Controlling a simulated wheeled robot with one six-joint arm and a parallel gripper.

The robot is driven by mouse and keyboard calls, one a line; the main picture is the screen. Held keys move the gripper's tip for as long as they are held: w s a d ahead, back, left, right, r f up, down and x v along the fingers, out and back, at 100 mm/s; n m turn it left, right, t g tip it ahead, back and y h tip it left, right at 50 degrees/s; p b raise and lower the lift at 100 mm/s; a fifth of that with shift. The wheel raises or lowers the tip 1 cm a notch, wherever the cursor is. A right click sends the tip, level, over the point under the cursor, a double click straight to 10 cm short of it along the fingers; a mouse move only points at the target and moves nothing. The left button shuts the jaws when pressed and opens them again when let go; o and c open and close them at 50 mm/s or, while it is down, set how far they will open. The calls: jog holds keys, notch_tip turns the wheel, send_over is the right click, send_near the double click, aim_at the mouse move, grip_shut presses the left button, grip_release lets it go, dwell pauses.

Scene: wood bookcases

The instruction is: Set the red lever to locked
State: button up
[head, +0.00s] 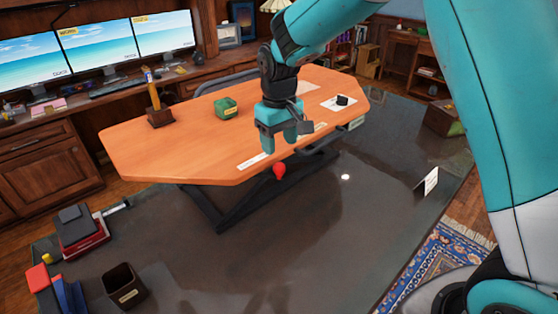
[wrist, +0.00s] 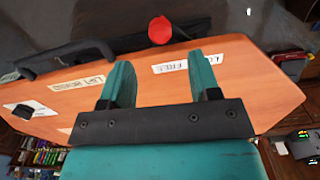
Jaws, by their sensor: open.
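The red lever knob (head: 279,170) sticks out just below the near edge of the wooden desk top (head: 180,160). In the wrist view the red knob (wrist: 160,31) is beyond the desk edge, nearer the label piece that seems to read FREE (wrist: 170,67) than the partly hidden piece starting with LO (wrist: 221,60). My gripper (head: 279,143) is open and empty above the desk's near edge, apart from the knob. In the wrist view its two teal fingers (wrist: 160,68) point toward the knob, with a gap between them. The lever's shaft is not clear.
A green box (head: 227,108), a wooden holder (head: 160,117) and a small black object (head: 343,100) stand on the desk. Another label (wrist: 80,85) lies along the same edge. Dark frame legs (head: 240,205) are below.

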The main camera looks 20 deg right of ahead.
aim_at(280, 164)
notch_tip(280, 164, down, 8)
jog(key=shift+r+p, duration=0.25)
jog(key=shift+p, duration=0.45)
grip_shut()
